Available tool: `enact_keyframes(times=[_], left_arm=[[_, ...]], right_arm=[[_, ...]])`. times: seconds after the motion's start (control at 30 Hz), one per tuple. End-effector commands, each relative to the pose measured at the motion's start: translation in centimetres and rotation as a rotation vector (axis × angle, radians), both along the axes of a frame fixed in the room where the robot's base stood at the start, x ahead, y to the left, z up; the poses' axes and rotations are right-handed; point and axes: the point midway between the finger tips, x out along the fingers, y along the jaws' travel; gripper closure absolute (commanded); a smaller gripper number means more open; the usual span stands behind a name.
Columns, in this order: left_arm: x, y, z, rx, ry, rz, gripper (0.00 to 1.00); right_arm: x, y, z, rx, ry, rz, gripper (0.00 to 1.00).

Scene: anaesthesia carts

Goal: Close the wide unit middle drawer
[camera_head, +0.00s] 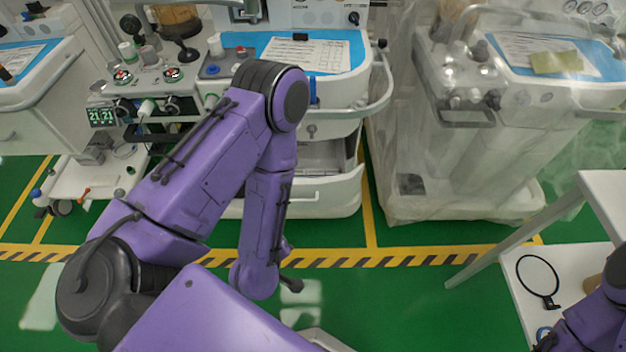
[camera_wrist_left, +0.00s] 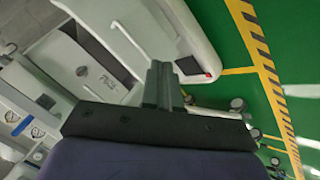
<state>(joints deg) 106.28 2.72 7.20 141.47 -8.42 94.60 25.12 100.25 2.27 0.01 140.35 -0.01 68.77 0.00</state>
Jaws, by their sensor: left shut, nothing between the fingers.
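The wide white unit (camera_head: 345,118) stands in the middle of the head view, partly behind my left arm. Below its upper front, a white drawer (camera_head: 335,196) with a bar handle stands out, and its pale inside (camera_head: 330,156) shows from above. The left wrist view shows a rounded white front with a handle (camera_wrist_left: 131,40) at a slant. My left gripper (camera_wrist_left: 162,70) is shut and empty there, its fingertips overlapping the unit's lower edge in the picture; I cannot tell whether they touch. In the head view its fingers cannot be made out. My right gripper is not in view.
A second cart under clear sheeting (camera_head: 480,150) stands to the right. A white table (camera_head: 600,200) is at the right edge, with a black ring (camera_head: 538,275) on its lower shelf. Another cart (camera_head: 30,110) is at far left. Green floor (camera_head: 400,300) in front is clear.

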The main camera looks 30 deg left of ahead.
Motion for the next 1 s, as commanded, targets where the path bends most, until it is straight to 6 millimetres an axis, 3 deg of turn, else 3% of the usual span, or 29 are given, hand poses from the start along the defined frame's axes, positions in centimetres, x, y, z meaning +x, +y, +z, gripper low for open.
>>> enact_keyframes(times=[0.03, 0.2, 0.3, 0.43, 0.5, 0.63, 0.77, 1.0], left_arm=[[1.7, -0.8, -4.6, -0.102, -0.14, 0.107, 1.0], [7.2, -2.6, -6.6, -0.585, -0.638, 0.497, 1.0], [8.9, -3.1, -7.6, -0.924, -0.898, 0.696, 1.0], [9.6, -3.3, -8.5, -1.345, -1.15, 0.894, 1.0], [9.6, -3.2, -8.7, -1.521, -1.237, 0.966, 1.0], [9.5, -3.1, -8.6, -1.718, -1.324, 1.043, 1.0], [10.0, -2.7, -8.1, -1.768, -1.346, 1.068, 1.0], [13.0, -0.7, -7.7, -1.76, -1.345, 1.078, 1.0]], right_arm=[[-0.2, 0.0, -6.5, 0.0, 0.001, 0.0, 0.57], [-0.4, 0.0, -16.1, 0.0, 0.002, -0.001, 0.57], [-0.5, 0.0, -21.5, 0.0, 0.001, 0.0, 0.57], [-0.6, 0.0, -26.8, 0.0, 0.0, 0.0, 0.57], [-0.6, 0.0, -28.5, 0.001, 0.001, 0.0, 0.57], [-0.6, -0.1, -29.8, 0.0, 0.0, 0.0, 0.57], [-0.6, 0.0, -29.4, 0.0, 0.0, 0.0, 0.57], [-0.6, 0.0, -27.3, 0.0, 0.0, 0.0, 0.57]])
